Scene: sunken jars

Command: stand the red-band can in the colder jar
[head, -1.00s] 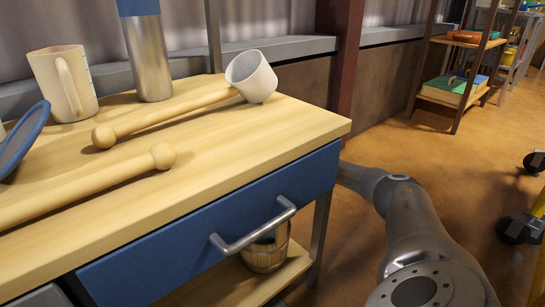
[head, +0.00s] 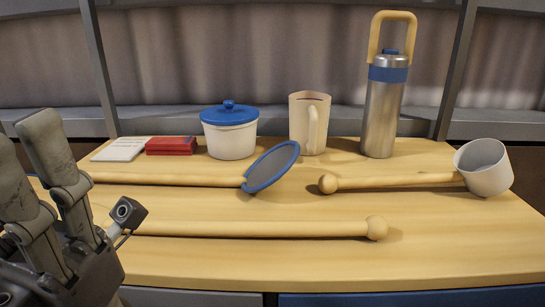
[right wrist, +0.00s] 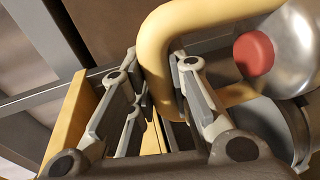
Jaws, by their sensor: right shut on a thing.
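My right gripper (right wrist: 157,66) is shut on the tan loop handle of a can (right wrist: 288,50) in the right wrist view. The can's top is shiny metal with a round red knob (right wrist: 254,54). I cannot see its band. The right gripper is outside the head view. My left gripper (head: 20,132) is at the left edge of the head view, open and empty, in front of the bench. A second steel can (head: 381,120), with a blue band, blue knob and tan loop handle, stands upright at the back right of the bench. I cannot make out the sunken jars in either view.
The wooden bench (head: 270,263) also holds a lidded white pot (head: 231,140), a cream mug (head: 303,130), a red block (head: 171,146), a white pad (head: 121,150), a blue-rimmed paddle (head: 272,166), a white-cupped dipper (head: 483,167) and a wooden rod (head: 260,229). The bench's front strip is bare.

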